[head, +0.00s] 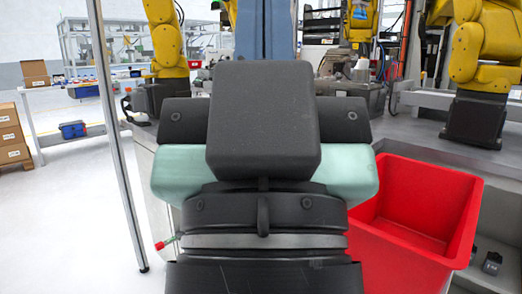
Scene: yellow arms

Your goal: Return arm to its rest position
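My arm (263,120) fills the middle of the head view, close to the camera. It shows as a dark grey block above pale green and black links with a grey band lower down. My gripper's fingers do not show in this view, so I cannot see whether they are open or shut. The arm hides much of the work area behind it.
A red bin (418,215) stands at the right, close beside my arm in the picture; its visible inside looks empty. Yellow robot arms (482,50) stand on grey worktops behind. A metal post (118,140) rises at the left. Cardboard boxes (12,135) stand far left, with open white floor (75,235) before them.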

